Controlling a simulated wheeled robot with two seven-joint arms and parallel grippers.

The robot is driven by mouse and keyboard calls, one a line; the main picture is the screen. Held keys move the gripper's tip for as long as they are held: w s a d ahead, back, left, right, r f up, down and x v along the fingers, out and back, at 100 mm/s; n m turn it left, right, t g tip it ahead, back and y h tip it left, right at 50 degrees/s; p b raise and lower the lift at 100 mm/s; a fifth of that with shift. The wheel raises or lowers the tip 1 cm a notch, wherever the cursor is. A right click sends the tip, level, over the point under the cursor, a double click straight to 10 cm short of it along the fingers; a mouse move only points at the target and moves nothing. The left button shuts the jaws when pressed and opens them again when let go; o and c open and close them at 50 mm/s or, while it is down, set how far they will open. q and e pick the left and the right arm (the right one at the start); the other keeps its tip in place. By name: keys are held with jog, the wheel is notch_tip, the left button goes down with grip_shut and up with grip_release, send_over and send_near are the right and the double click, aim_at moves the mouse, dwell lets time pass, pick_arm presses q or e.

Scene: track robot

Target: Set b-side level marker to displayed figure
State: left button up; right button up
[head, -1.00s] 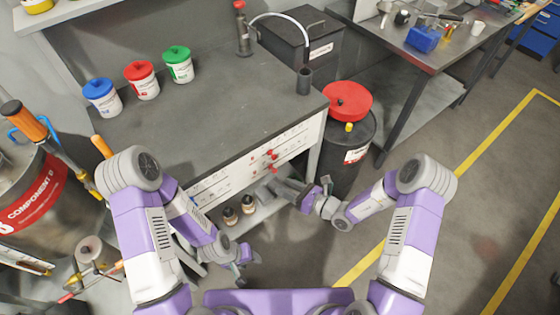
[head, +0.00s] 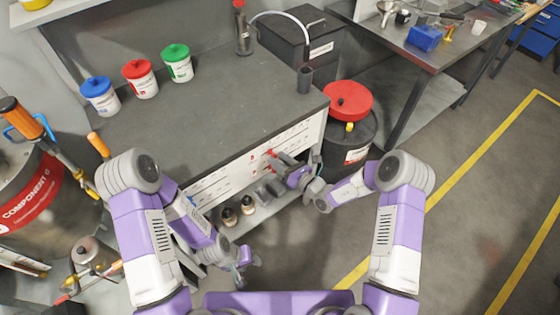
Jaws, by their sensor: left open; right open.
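A white panel (head: 234,176) with printed scales runs along the bench's front edge. Small red markers (head: 267,167) sit near its right end; which one is b-side and any displayed figure are too small to read. My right gripper (head: 274,159) is open at the red markers, its fingers partly covering them; I cannot tell whether they touch. My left gripper (head: 246,266) is open and empty, low in front of the bench, away from the panel.
The dark bench top (head: 215,120) holds tubs with blue (head: 96,86), red (head: 137,69) and green (head: 176,52) lids. A black drum (head: 352,140) with a red lid stands right of the panel, close to my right wrist. Two small bottles (head: 229,216) stand on the shelf below.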

grip_shut()
jog(key=w+d, duration=0.2)
jog(key=d, duration=0.1)
jog(key=shift+w+d, duration=0.15)
jog(key=shift+w, duration=0.05)
dwell(0.3)
grip_release()
